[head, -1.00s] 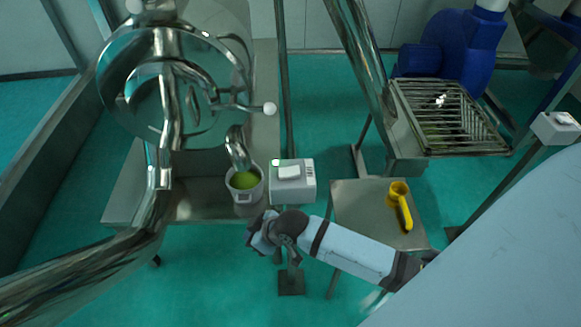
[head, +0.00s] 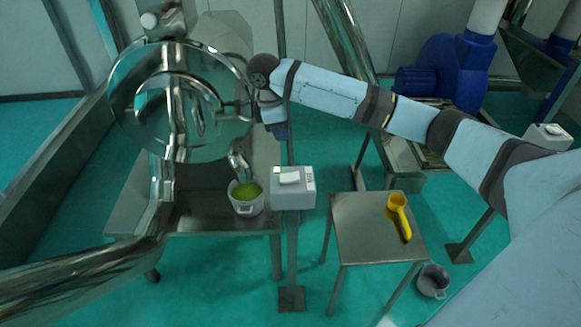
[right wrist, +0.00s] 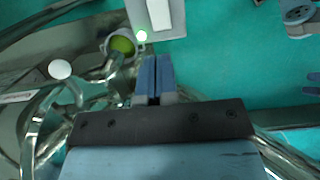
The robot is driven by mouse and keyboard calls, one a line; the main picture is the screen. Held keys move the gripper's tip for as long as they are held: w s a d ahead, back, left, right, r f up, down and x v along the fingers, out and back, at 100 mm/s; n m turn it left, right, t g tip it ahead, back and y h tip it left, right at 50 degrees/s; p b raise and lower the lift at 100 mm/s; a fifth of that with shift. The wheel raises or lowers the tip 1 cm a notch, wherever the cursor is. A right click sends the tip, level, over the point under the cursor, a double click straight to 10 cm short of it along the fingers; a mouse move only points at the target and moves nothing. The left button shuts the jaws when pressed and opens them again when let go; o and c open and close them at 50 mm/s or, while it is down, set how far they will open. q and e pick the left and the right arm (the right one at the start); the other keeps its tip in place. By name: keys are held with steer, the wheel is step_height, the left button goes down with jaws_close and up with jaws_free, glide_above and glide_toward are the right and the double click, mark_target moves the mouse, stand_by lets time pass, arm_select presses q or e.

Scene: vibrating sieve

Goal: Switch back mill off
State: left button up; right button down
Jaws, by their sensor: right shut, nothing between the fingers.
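A white switch box (head: 293,188) stands on a post right of the bucket, with a pale rocker on top and a small light at its left corner. A second white box (head: 548,136) is at the far right. A shiny round steel machine (head: 180,100) fills the left. My right gripper (head: 281,131) is above the near box and apart from it. Its blue fingers (right wrist: 156,62) are shut and empty. My left gripper is out of view.
A bucket of green material (head: 246,198) sits under the machine's spout. A small steel table (head: 362,232) holds a yellow scoop (head: 399,215). A grey bucket (head: 433,281) is on the floor. A blue motor unit (head: 445,72) stands behind my right arm.

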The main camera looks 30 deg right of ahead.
mark_target(294, 176)
steer(key=f, duration=0.4)
steer(key=s+d+f+p, duration=0.1)
steer(key=f, duration=0.4)
steer(key=d+f, duration=0.1)
steer(key=f, duration=0.3)
steer(key=shift+s+d+f+p, duration=0.2)
steer(key=shift+f+p, duration=0.1)
